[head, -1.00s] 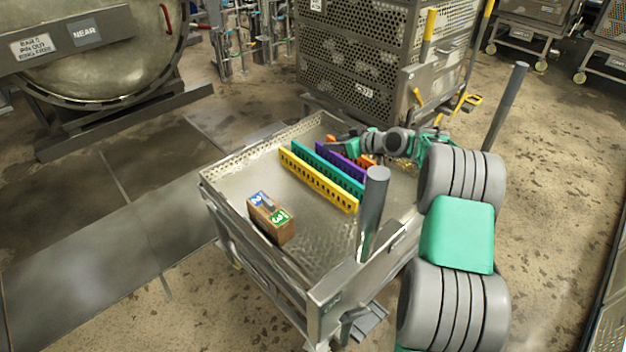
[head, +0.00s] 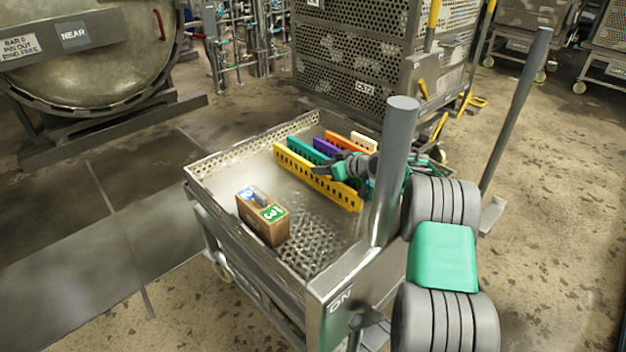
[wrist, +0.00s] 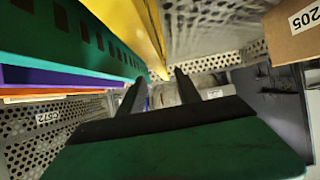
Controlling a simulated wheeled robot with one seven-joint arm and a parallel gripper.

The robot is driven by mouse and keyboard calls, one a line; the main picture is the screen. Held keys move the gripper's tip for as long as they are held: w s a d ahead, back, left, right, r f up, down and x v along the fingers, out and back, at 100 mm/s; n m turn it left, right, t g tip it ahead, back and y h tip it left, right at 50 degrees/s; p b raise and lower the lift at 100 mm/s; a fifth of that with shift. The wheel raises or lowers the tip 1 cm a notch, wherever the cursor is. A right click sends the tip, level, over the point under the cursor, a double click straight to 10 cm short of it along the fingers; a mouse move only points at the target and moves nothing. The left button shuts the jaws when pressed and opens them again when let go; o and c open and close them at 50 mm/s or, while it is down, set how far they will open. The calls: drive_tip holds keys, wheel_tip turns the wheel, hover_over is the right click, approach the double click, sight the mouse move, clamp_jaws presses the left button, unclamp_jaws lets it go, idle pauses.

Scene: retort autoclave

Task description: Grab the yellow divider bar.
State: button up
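The yellow divider bar (head: 291,164) is a long slotted bar lying in the metal cart tray (head: 228,165). It is nearest the box in a row with the teal bar (head: 303,148), purple bar (head: 324,147) and orange bar (head: 347,142). My gripper (head: 326,170) is low over the middle of the yellow bar. In the wrist view my gripper (wrist: 158,88) has its two fingers apart, and the yellow bar (wrist: 128,22) runs toward the gap between them. I cannot tell whether the fingers touch it. The teal bar (wrist: 62,38) is close beside the left finger.
A brown box (head: 262,216) with numbered labels stands in the tray's near part. A white piece (head: 364,142) lies behind the orange bar. A thick grey post (head: 394,160) rises at the cart's right. Perforated crates (head: 352,70) stand behind.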

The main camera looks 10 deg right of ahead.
sight(313, 175)
drive_tip(key=x, duration=0.3)
drive_tip(key=shift+a+f, duration=0.15)
drive_tip(key=shift+f, duration=0.05)
clamp_jaws()
drive_tip(key=shift+r, duration=0.1)
idle(1.1)
